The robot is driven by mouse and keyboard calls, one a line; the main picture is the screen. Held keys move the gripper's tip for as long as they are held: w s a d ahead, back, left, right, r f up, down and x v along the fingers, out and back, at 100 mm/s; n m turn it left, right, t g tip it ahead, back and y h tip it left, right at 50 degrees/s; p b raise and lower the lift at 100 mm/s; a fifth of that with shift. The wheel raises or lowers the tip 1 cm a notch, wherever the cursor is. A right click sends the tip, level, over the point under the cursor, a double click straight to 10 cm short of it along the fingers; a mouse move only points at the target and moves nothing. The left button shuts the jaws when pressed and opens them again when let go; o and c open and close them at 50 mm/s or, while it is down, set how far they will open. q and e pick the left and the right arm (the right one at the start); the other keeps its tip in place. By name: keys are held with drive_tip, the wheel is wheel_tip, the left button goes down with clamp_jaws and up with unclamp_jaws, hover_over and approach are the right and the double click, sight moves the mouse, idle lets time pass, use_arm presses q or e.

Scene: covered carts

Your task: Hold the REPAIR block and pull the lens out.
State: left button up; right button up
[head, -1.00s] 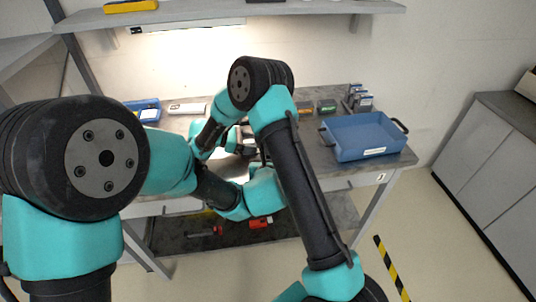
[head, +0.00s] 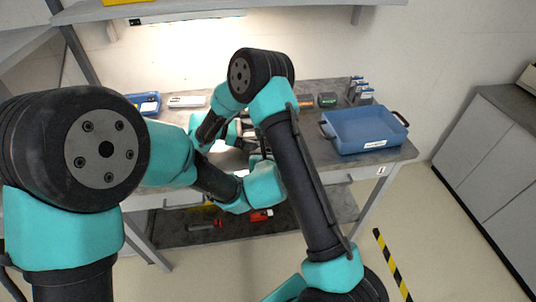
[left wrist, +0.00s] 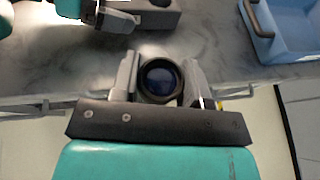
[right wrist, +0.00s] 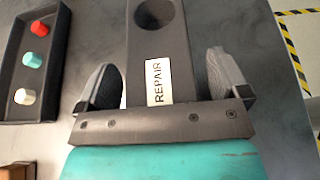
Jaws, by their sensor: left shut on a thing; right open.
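The lens (left wrist: 161,80), a black ring with dark blue glass, sits between the fingers of my left gripper (left wrist: 160,68), which is shut on it. The lens is apart from the REPAIR block (left wrist: 158,8), a dark grey block at the top of the left wrist view. In the right wrist view the REPAIR block (right wrist: 145,50) has a white label and an empty-looking round socket. My right gripper (right wrist: 163,75) is open, with one finger on each side of the block. In the head view my arms hide both grippers and the lens.
A blue tray (head: 340,147) stands at the table's right end. A dark tray (right wrist: 12,100) holds red, teal and white pieces left of the block. A blue box (head: 146,113) and a pale case (head: 187,102) lie along the back, and small blue-topped items (head: 357,84) stand at the back right.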

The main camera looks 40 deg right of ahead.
drive_tip(key=shift+a, duration=0.1)
drive_tip(key=v, duration=1.2)
drive_tip(key=shift+w, duration=0.1)
